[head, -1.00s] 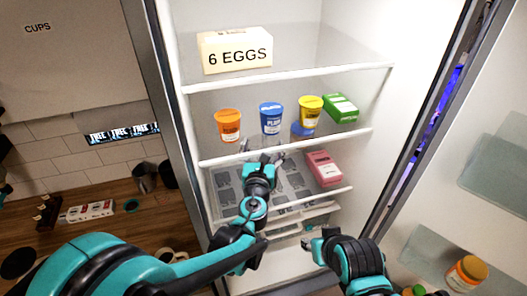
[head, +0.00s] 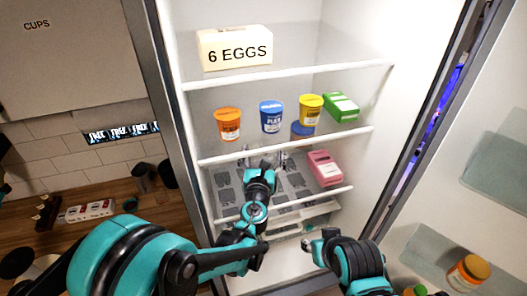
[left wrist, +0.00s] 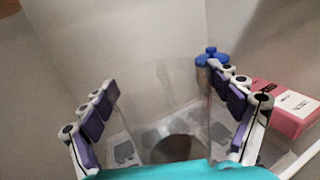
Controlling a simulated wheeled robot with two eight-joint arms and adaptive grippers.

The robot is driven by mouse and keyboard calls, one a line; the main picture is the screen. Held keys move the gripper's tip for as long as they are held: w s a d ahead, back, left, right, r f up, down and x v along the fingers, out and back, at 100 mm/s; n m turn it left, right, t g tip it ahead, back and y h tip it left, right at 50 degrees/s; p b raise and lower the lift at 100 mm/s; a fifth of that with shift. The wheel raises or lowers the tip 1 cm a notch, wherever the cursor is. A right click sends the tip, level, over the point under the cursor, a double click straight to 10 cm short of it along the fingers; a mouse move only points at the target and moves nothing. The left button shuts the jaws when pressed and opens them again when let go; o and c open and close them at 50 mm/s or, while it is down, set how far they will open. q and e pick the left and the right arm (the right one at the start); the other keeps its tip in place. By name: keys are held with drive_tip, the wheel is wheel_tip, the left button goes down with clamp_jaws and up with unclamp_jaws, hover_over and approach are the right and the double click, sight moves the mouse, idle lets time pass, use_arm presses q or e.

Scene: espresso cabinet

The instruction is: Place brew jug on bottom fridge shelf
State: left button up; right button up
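My left gripper (head: 263,160) is inside the fridge over the bottom shelf (head: 225,199). In the left wrist view its fingers (left wrist: 165,112) are spread wide apart. Between and below them is a clear vessel with a dark round patch, apparently the brew jug (left wrist: 180,148); it stands low at the shelf and the fingers do not appear closed on it. In the head view my gripper and wrist largely hide it. My right gripper (head: 314,246) is in front of the fridge, low in the head view; its fingers are too small and turned away to judge.
A pink box (head: 325,168) lies on the bottom shelf at right, near a blue-capped container (left wrist: 212,60). Orange (head: 228,124), blue (head: 271,117) and yellow tubs (head: 311,109) and a green box (head: 341,107) are above. An egg carton (head: 235,48) is higher. The fridge door stands open at right.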

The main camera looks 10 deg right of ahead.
idle(0.3)
use_arm(q)
drive_tip(key=s+a, duration=0.2)
drive_tip(key=s, duration=1)
drive_tip(key=shift+a, duration=0.15)
